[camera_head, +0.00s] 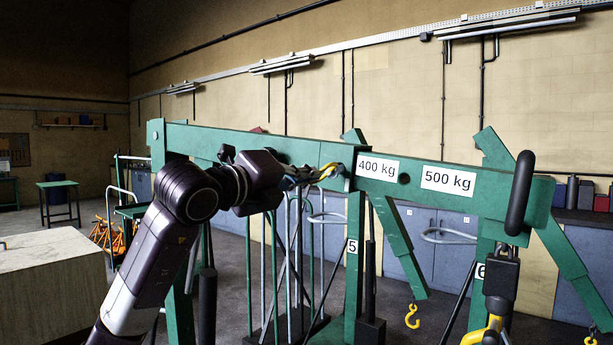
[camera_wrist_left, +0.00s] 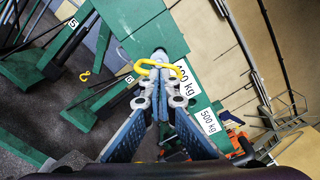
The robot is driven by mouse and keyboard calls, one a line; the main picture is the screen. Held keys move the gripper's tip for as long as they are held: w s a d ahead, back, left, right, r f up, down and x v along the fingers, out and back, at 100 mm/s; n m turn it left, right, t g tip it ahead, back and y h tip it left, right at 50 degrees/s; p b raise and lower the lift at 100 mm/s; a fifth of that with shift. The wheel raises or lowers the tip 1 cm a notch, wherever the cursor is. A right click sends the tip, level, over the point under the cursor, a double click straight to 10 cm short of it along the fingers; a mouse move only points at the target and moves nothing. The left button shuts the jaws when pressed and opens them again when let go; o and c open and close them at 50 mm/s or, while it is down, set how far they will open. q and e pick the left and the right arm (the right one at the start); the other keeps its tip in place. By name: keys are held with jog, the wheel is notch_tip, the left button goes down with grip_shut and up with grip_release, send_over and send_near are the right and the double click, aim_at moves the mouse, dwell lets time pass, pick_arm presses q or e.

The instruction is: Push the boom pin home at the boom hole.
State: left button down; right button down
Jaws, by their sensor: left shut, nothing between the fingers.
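The boom pin, with a yellow loop handle (camera_head: 329,170), is at the side of the green boom (camera_head: 225,139), left of the "400 kg" label. The loop also shows in the left wrist view (camera_wrist_left: 158,65), in front of the fingertips. My left gripper (camera_head: 303,177) is shut with nothing between its fingers. Its closed tips (camera_wrist_left: 161,98) are close to the loop; I cannot tell whether they touch it. The pin's shank and the hole around it are hidden, so its depth cannot be told. An open dark hole (camera_head: 404,178) shows between the two labels. My right gripper is out of view.
Other green cranes numbered 5 and 6 stand behind, with a hanging yellow hook (camera_head: 412,317). A pale block (camera_head: 45,270) stands at the left. A black upright oval part (camera_head: 519,193) is at the boom's right end. Grey floor lies below.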

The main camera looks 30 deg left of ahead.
pick_arm(q)
jog(key=shift+w+d+p, duration=0.1)
jog(key=shift+w+p, duration=0.3)
jog(key=shift+w, duration=0.6)
jog(key=shift+w, duration=0.15)
jog(key=shift+w, duration=0.3)
jog(key=shift+w, duration=0.25)
jog(key=shift+f, duration=0.1)
jog(key=s+a+b, duration=0.1)
jog(key=s, duration=1.3)
jog(key=shift+s, duration=0.3)
